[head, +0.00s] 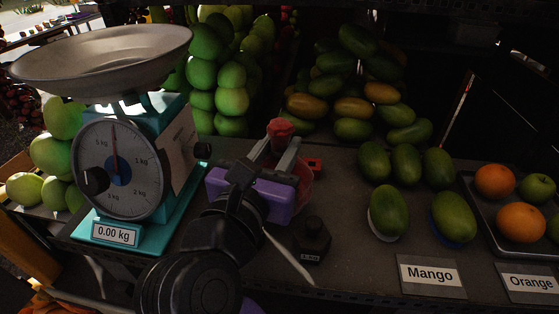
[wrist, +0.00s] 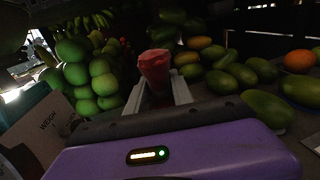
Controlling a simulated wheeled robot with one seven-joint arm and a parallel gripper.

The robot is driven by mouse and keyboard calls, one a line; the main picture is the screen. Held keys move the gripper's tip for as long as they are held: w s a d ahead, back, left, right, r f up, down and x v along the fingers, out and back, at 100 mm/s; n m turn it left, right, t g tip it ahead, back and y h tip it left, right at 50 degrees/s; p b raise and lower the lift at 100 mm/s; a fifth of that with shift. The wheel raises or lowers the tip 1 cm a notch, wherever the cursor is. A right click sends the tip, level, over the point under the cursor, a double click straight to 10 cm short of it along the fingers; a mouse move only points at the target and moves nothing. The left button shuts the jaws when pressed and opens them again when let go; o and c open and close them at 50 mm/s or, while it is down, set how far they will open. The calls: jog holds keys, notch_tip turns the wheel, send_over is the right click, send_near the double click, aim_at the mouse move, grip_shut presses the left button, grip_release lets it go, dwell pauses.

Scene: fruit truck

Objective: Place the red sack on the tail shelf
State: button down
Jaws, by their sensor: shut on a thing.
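The red sack (head: 280,127) is held between the two pale fingers of my gripper (head: 280,144). Its top sticks up above the fingertips. In the wrist view, the red sack (wrist: 155,68) sits between the fingers and narrows downward. The purple gripper body hides part of what is below. A dark red rounded form (head: 304,185) shows just right of the gripper; I cannot tell whether it is part of the sack. The grey shelf (head: 345,240) lies under and around the gripper. I cannot tell whether the sack touches it.
A teal scale (head: 118,165) reading 0.00 kg, with a wide pan, stands at left. A small black weight (head: 311,240) stands close right of my gripper. Mangoes (head: 405,165) and a fruit tray (head: 483,224) are at right. Green fruit is piled behind. Bare shelf lies front right of the weight.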

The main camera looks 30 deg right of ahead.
jog(key=shift+f, duration=1.65)
jog(key=shift+f, duration=0.2)
jog(key=c, duration=1.1)
grip_release()
jog(key=shift+r, duration=0.2)
jog(key=b+v, duration=0.2)
jog(key=v, duration=1)
